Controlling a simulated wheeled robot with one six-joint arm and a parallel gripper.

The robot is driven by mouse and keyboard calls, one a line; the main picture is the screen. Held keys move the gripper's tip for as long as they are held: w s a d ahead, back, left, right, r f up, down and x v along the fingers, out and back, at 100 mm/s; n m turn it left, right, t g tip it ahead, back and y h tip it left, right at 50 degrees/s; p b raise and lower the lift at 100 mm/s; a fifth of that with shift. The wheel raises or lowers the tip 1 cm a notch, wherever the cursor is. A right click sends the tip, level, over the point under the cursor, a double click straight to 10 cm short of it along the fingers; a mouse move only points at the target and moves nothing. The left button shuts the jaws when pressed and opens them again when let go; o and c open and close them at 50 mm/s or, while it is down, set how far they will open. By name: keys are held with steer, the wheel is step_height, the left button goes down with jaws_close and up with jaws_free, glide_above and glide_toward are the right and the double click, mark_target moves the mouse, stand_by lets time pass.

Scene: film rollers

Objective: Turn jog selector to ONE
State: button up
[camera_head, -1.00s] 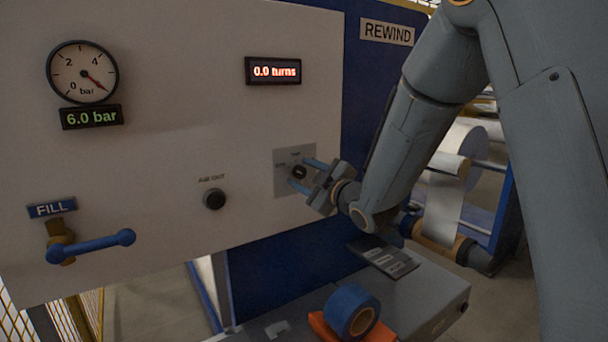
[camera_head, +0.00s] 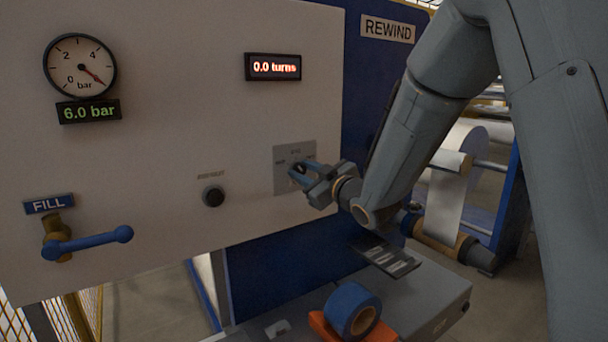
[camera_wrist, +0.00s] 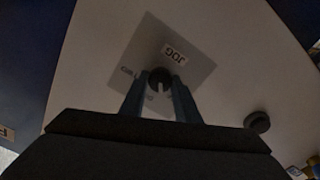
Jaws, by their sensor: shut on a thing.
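The jog selector is a small dark knob (camera_wrist: 160,77) on a grey square plate (camera_wrist: 195,62) marked JOG in the wrist view. In the head view the plate (camera_head: 283,158) sits on the pale panel, and the knob is mostly hidden by my fingers. My gripper (camera_head: 299,174) reaches the plate from the right. Its two blue fingers are shut on the knob, one on each side, as the wrist view also shows (camera_wrist: 161,90). The other plate lettering is too small or dark to read surely.
A black round button (camera_head: 213,195) is left of the plate. A blue-handled FILL valve (camera_head: 88,243) is at lower left. The display (camera_head: 273,67) reads 0.0 turns; the gauge (camera_head: 80,65) is above a 6.0 bar readout.

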steer(key=m, duration=0.3)
steer(key=shift+m, duration=0.4)
steer(key=shift+d+m, duration=0.1)
steer(key=shift+m, duration=1.7)
steer(key=shift+w, duration=0.1)
steer(key=o, duration=1)
steer(key=shift+o, duration=0.2)
steer(key=b+v, duration=0.2)
steer(key=v, duration=0.5)
steer(key=shift+s+d+b, duration=0.25)
steer(key=shift+s+b, duration=0.05)
steer(key=shift+s, duration=0.05)
